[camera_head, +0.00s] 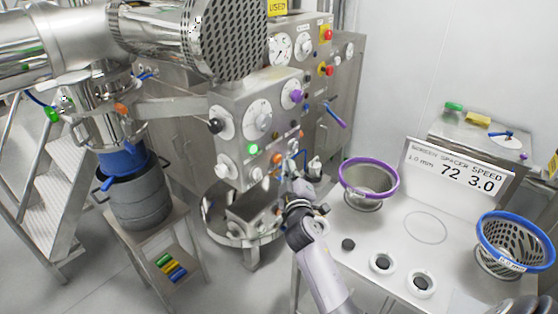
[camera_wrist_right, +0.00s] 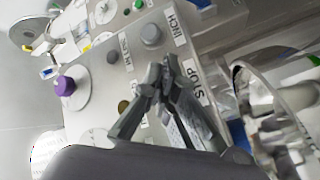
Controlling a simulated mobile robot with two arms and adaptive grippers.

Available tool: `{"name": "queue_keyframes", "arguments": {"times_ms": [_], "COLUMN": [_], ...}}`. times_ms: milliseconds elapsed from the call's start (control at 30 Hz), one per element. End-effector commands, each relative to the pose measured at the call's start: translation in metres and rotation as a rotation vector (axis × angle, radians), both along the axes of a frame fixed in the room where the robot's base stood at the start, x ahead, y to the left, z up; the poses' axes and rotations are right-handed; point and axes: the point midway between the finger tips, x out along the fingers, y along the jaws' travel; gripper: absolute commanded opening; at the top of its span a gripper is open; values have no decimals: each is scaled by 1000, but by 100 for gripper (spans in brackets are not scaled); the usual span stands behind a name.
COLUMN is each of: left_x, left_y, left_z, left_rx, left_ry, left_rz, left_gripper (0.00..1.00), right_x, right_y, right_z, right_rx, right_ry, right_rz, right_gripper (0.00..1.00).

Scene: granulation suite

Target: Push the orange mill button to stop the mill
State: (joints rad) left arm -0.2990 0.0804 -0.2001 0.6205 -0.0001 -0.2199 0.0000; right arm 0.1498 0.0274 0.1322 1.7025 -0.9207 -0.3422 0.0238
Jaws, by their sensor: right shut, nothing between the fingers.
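A small orange button (camera_head: 277,158) sits low on the right part of the steel control panel (camera_head: 240,110) in the head view. Another orange spot (camera_head: 120,108) shows on the steel housing above the blue collar. My right gripper (camera_head: 291,182) is just in front of the panel's lower right part, below and close to the orange button. In the right wrist view, its closed, empty fingertips (camera_wrist_right: 163,70) point at the panel beside a label reading STOP (camera_wrist_right: 198,87). The fingers hide part of the panel, and I cannot tell whether they touch a button. My left gripper is not in view.
A lit green button (camera_head: 252,149) and a purple knob (camera_head: 295,97) are on the panel. A steel table at right holds a purple-rimmed sieve (camera_head: 369,183), a blue-rimmed sieve (camera_head: 515,246) and a sign (camera_head: 459,174). A steel pot (camera_head: 138,203) stands at left.

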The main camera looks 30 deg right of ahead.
Motion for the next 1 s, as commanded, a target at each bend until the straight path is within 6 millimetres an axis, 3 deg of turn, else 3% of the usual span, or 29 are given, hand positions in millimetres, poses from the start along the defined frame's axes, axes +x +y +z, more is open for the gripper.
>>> {"name": "queue_keyframes", "arguments": {"times_ms": [1000], "left_x": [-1], "left_y": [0], "left_z": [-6], "left_rx": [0], "left_ry": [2], "left_rz": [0], "left_gripper": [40], "right_x": [10], "right_y": [5], "right_z": [0], "right_rx": [2], "right_ry": [-1], "right_rz": [0], "right_gripper": [0]}}
